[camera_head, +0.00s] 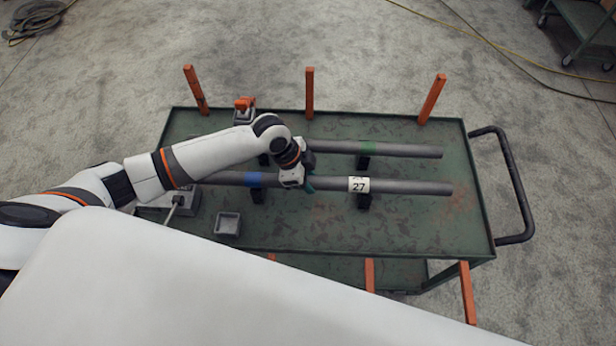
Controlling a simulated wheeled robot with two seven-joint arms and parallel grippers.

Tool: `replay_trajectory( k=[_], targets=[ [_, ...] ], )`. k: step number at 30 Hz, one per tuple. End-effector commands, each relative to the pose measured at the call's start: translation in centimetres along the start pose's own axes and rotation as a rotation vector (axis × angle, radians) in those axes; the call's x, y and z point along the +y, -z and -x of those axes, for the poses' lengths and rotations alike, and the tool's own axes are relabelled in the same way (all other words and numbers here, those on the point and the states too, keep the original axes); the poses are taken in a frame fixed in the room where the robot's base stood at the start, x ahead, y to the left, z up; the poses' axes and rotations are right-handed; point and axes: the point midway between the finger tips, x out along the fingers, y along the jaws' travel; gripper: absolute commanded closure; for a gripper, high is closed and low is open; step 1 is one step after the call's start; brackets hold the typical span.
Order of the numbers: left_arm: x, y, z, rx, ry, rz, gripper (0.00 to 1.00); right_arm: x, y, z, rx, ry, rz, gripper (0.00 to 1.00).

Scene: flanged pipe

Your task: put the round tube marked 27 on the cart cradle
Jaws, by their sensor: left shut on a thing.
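The round tube marked 27 (410,187) is a long dark grey tube with a white label and a blue band. It lies lengthwise over two black cradle supports (364,201) on the green cart (430,230); I cannot tell whether it fully rests on them. My left gripper (295,183) is shut around its middle, between the blue band and the label. My arm hides part of the tube's left stretch. My right gripper is not in view.
A second grey tube (410,151) with a green band lies parallel behind, on its own black supports. Orange posts (309,93) rise along the cart's edges. A small grey tray (228,224) sits front left. A black handle (525,205) is at the right. The cart's front right is clear.

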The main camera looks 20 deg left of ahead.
Motion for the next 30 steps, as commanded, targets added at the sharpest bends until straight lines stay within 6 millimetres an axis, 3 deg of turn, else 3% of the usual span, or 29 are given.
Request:
replay_trajectory(
  k=[20, 21, 25, 30],
  targets=[
    [0.1, 0.3, -0.9, -0.003, -0.002, -0.001, 1.0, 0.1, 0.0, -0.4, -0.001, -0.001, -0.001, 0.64],
    [0.1, 0.2, -0.8, -0.003, -0.002, -0.001, 0.63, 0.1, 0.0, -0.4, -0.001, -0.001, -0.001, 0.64],
    [0.1, 0.3, -0.8, -0.002, -0.002, -0.001, 0.42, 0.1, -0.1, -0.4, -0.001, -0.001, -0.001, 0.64],
    [0.0, 0.3, -0.9, -0.001, -0.001, 0.0, 0.41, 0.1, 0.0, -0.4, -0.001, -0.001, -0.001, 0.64]
  ],
)
